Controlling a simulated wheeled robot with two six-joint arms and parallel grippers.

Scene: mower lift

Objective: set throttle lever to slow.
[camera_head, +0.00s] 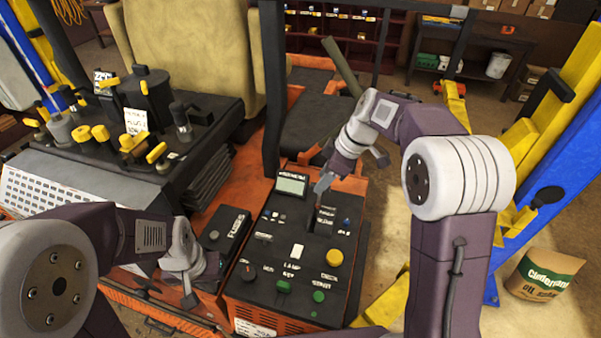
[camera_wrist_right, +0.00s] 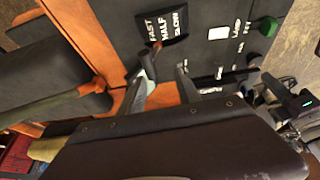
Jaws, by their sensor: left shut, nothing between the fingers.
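The control panel (camera_head: 262,228) stands in the middle of the head view. Its throttle label (camera_wrist_right: 163,32) reads FAST, HALF, SLOW in the right wrist view. A dark lever, seemingly the throttle lever (camera_wrist_right: 140,46), shows just below the FAST end of the label, at one fingertip; its exact setting is unclear. My right gripper (camera_head: 322,188) is over the panel's upper part beside the screen. Its fingers (camera_wrist_right: 166,66) are apart; contact with the lever cannot be told. My left gripper (camera_head: 216,268) is shut and empty, low at the panel's left side by the fuse box.
The panel also carries a screen (camera_head: 292,183), a yellow knob (camera_head: 334,258) and green buttons (camera_head: 283,286). The black fuse box (camera_head: 224,229) lies left of it. A lever console (camera_head: 110,160) and seat (camera_head: 190,55) are further left. Yellow and blue lift posts stand right.

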